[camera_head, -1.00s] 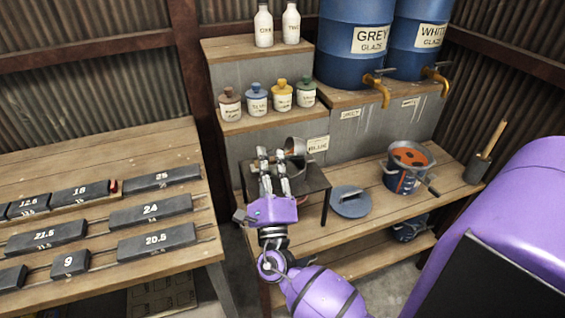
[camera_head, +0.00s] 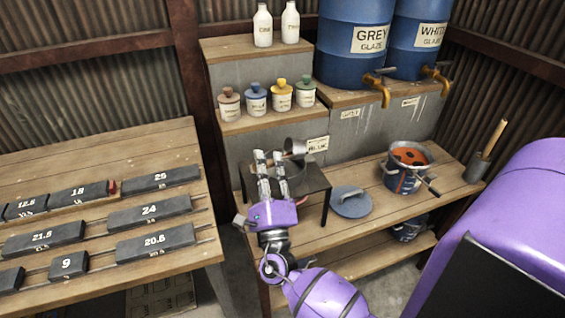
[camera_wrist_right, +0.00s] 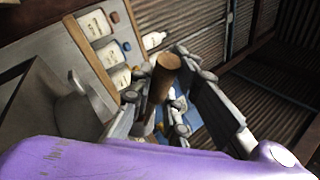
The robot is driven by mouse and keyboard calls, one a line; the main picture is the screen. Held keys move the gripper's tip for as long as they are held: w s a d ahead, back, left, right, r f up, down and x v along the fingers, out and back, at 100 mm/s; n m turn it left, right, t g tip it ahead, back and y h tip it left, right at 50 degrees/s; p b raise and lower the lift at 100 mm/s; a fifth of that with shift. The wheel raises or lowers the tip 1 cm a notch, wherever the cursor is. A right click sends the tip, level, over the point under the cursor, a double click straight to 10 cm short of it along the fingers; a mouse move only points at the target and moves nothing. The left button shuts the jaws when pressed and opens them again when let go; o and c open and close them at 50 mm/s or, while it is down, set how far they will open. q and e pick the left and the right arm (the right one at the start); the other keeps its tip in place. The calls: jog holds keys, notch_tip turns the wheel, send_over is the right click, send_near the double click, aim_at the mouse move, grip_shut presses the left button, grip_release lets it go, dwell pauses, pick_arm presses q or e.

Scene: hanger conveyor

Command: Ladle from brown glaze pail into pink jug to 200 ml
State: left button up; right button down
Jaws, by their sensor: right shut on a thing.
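My right gripper (camera_head: 268,160) is at the small dark stand, shut on a brown wooden handle (camera_wrist_right: 160,82) that shows between its fingers in the right wrist view. In the head view a small metal cup (camera_head: 293,146), seemingly the ladle's, shows just right of the fingertips. A grey pot (camera_head: 292,172) on the stand is partly hidden behind the fingers. The open pail (camera_head: 397,182) with orange-brown glaze (camera_head: 410,155) stands on the bench to the right. I cannot make out a pink jug. My left gripper is not in view.
A blue-grey lid (camera_head: 350,203) lies between the dark stand (camera_head: 315,184) and the pail. A tool holder (camera_head: 477,168) stands at the bench's right end. Small lidded jars (camera_head: 256,103) and blue barrels (camera_head: 352,50) are behind. Numbered weights (camera_head: 150,210) lie on the left table.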

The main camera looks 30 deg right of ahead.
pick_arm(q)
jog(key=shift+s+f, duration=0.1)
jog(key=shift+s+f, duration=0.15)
pick_arm(e)
jog(key=shift+a+f+n+y, duration=0.1)
jog(key=shift+f+n+y, duration=0.2)
jog(key=shift+n+y, duration=0.15)
dwell(0.4)
